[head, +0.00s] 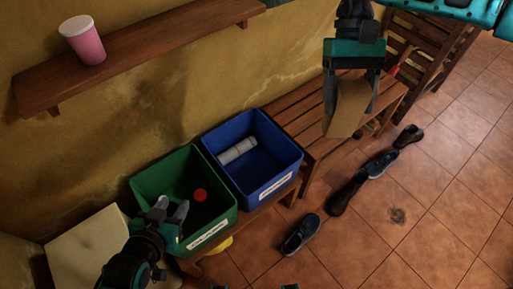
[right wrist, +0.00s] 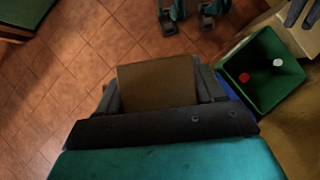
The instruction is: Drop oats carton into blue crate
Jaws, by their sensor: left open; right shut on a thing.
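My right gripper (head: 350,95) is shut on a tan-brown carton (head: 345,108), held in the air above the wooden bench, to the right of the blue crate. The carton (right wrist: 156,88) also shows between the fingers in the right wrist view; its label is not visible. The blue crate (head: 277,184) stands on a low bench with a white cylindrical item (head: 238,150) inside. In the right wrist view the blue crate is mostly hidden behind my gripper. My left gripper (head: 171,212) is open and empty at the green crate's left side.
The green crate (head: 140,180) stands left of the blue one and holds a red round item (head: 200,194). A pink cup (head: 84,42) stands on the wall shelf (head: 150,48). Several shoes (head: 301,233) lie on the tiled floor. A wooden chair (head: 425,50) stands at the back right.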

